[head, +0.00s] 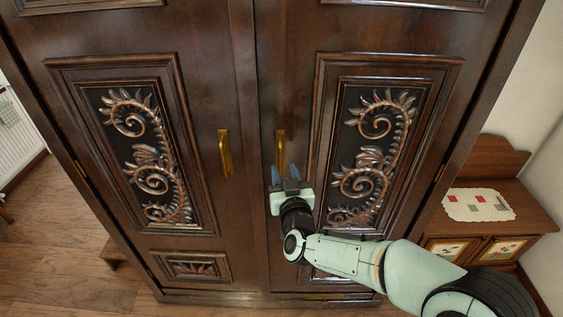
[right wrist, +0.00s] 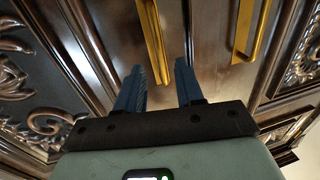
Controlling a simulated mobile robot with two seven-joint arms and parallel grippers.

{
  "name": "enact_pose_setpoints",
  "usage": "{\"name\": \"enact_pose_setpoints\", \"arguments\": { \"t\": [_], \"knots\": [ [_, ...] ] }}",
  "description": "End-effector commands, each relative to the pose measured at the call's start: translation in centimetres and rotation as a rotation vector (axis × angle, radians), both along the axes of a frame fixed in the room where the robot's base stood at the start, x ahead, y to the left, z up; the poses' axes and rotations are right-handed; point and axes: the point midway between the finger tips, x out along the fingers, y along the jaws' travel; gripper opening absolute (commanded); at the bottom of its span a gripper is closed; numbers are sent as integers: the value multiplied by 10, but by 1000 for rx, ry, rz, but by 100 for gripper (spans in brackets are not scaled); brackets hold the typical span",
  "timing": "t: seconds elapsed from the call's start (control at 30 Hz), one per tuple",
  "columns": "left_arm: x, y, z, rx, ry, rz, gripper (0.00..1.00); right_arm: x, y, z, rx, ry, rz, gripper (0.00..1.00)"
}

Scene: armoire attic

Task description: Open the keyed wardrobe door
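A dark brown wooden wardrobe fills the head view, with a left door (head: 205,90) and a right door (head: 290,80), both shut. Each door has a vertical brass handle near the middle seam: the left handle (head: 225,153) and the right handle (head: 281,150). My right gripper (head: 287,172) is at the lower part of the right handle. In the right wrist view its two blue fingers (right wrist: 159,72) are apart, with a brass handle (right wrist: 153,40) between or just beyond them; contact cannot be told. The other handle (right wrist: 248,30) shows to the right. No key can be made out. My left gripper is out of view.
A small wooden cabinet (head: 520,225) with a patterned cloth (head: 478,204) stands to the right of the wardrobe. A white radiator (head: 18,135) is at the far left. Wooden floor (head: 50,240) is clear at the left front.

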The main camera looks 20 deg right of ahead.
Motion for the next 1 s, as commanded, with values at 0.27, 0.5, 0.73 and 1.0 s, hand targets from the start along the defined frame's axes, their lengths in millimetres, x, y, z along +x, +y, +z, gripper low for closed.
{"name": "enact_pose_setpoints", "arguments": {
  "t": [0.27,0.5,0.73,1.0],
  "knots": [
    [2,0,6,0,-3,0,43,36,-3,0,0,1,0,37],
    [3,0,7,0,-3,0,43,41,-3,0,1,1,1,37],
    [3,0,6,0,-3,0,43,41,-3,0,1,0,1,4],
    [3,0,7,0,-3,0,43,41,-3,0,1,0,1,0]
  ]
}}
